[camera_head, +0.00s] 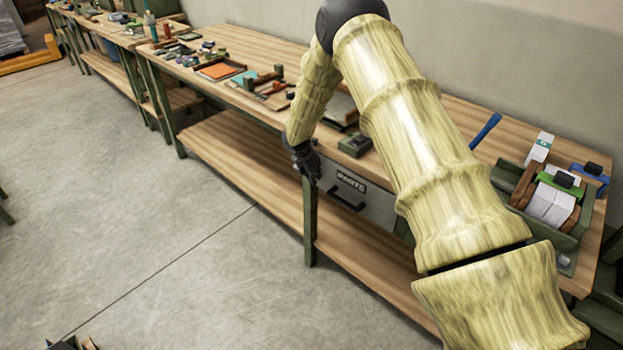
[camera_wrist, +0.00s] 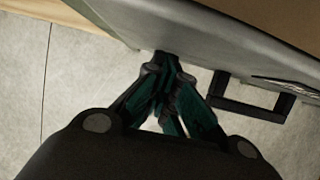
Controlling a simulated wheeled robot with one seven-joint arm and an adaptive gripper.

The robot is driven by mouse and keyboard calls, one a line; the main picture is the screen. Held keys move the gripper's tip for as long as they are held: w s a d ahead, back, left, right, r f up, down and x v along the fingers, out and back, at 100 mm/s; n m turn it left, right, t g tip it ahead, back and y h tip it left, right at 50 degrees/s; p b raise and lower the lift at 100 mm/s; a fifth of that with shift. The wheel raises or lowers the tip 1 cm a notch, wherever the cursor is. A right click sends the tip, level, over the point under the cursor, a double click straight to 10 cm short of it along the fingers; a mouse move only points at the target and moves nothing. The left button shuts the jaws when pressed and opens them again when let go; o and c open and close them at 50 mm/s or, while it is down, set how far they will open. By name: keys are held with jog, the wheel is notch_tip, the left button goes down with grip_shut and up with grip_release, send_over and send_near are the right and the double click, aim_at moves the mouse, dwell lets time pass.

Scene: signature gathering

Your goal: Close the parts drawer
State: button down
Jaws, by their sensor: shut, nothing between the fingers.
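The parts drawer (camera_head: 378,206) is a grey front with a "PARTS" label, set under the workbench top (camera_head: 452,112). Its dark handle (camera_head: 346,200) faces the aisle. My gripper (camera_head: 314,178) is shut and empty, just left of the drawer front by a green bench leg. In the wrist view my gripper's fingertips (camera_wrist: 166,62) meet or nearly meet the edge of a grey panel (camera_wrist: 215,40); contact is unclear. The handle (camera_wrist: 252,104) shows to their right. My arm hides part of the drawer's right side, and how far it stands out is hard to tell.
On the bench top, a green-grey box (camera_head: 355,144) sits above the drawer, and a tray (camera_head: 580,225) with white cards stands at the right. A lower wooden shelf (camera_head: 235,150) runs beneath. The concrete floor (camera_head: 150,220) in front is clear.

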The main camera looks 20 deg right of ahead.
jog(key=shift+d+r, duration=0.1)
jog(key=shift+d, duration=0.15)
jog(key=s+a+r+b, duration=0.1)
jog(key=s+a+r, duration=0.2)
jog(key=a+r, duration=0.4)
jog(key=shift+b+v, duration=0.3)
jog(key=shift+v, duration=0.75)
jog(key=s+a+f+m+g+y, duration=0.15)
jog(key=s+a+f+m, duration=0.35)
jog(key=s+f, duration=0.7)
jog(key=s+a+f+m+y, duration=0.3)
jog(key=s+a+f+m, duration=0.15)
jog(key=s+f, duration=0.75)
jog(key=s+m, duration=1.3)
jog(key=s, duration=1.6)
jog(key=shift+d, duration=0.4)
